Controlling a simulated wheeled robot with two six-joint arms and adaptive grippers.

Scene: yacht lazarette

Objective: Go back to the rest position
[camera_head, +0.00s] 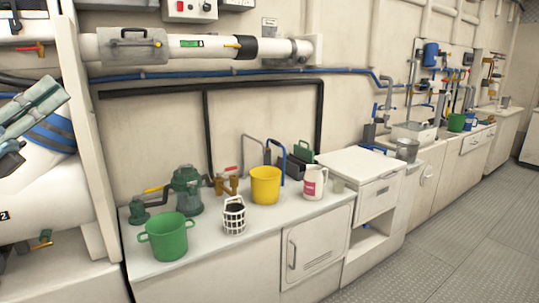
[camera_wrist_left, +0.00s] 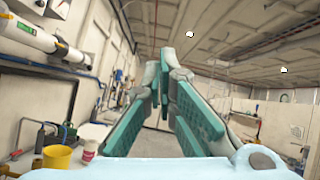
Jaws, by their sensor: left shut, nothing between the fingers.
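My left gripper (camera_head: 54,95) is at the left edge of the head view, raised in front of a white tank (camera_head: 60,185) with a blue band. Its teal fingers point up and to the right. In the left wrist view its fingers (camera_wrist_left: 165,58) come together at the tips, shut with nothing between them. It is well apart from the counter (camera_head: 215,262) and the things on it. My right gripper is in neither view.
The counter holds a green bucket (camera_head: 166,238), a white basket (camera_head: 234,218), a yellow bucket (camera_head: 266,185), a green pump (camera_head: 188,190) and a white jug (camera_head: 314,183). A thick white pipe (camera_head: 190,47) runs along the wall. Grey floor (camera_head: 460,240) is clear at right.

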